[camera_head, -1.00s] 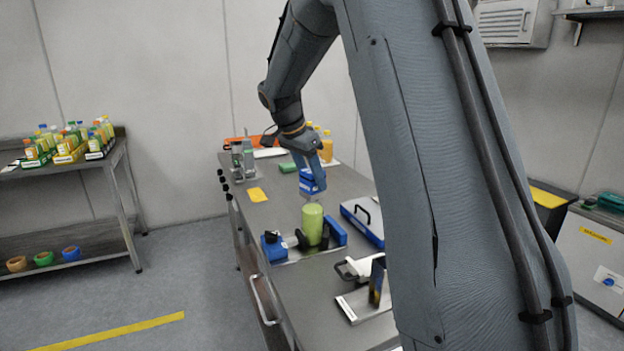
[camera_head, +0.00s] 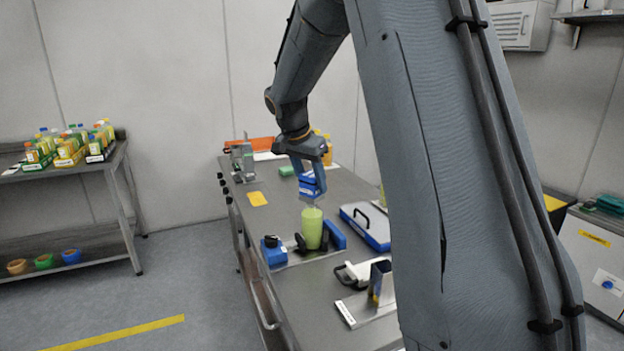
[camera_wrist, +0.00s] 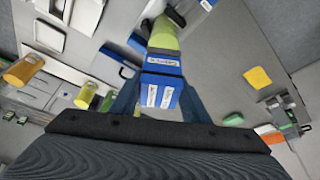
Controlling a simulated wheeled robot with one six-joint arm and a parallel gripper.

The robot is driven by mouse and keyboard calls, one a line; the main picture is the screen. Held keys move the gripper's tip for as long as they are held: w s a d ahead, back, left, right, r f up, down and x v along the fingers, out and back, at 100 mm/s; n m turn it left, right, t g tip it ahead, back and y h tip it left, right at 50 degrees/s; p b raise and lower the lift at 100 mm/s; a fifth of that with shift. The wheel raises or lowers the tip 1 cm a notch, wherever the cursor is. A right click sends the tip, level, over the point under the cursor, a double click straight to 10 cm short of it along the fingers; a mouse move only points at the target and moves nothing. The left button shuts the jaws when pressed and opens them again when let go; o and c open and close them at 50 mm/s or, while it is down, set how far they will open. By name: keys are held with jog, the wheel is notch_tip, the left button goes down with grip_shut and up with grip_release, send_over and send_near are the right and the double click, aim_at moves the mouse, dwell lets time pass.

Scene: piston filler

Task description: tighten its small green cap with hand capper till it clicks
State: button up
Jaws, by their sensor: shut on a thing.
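My gripper (camera_head: 305,176) is shut on the blue hand capper (camera_head: 312,188), a block with white labels. In the wrist view the capper (camera_wrist: 160,86) sits between my two fingers. A bottle of light green liquid (camera_head: 312,230) stands upright in a holder with blue ends (camera_head: 274,253) and dark jaws on the table. The capper is directly above the bottle's top; I cannot tell whether they touch. In the wrist view the bottle (camera_wrist: 163,36) lies just beyond the capper. The small green cap is not visible; the capper may hide it.
Bare table (camera_head: 262,222) shows at left.

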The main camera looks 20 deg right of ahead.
jog(key=shift+n+t+y+p, duration=0.55)
jog(key=shift+n+p, duration=0.9)
jog(key=shift+n, duration=0.55)
jog(key=shift+n, duration=0.3)
jog(key=shift+n+t+y+p, duration=0.45)
jog(key=shift+n+y+p, duration=0.4)
jog(key=shift+n+p, duration=2.3)
jog(key=shift+d+p, duration=0.1)
jog(key=shift+p, duration=1.05)
jog(key=shift+n+y+b, duration=0.3)
jog(key=shift+n+y, duration=0.2)
jog(key=shift+n, duration=0.05)
jog(key=shift+f, duration=0.2)
jog(key=shift+r+m+h+p, duration=0.1)
jog(key=shift+m+h+p, duration=0.2)
jog(key=shift+m+p, duration=0.45)
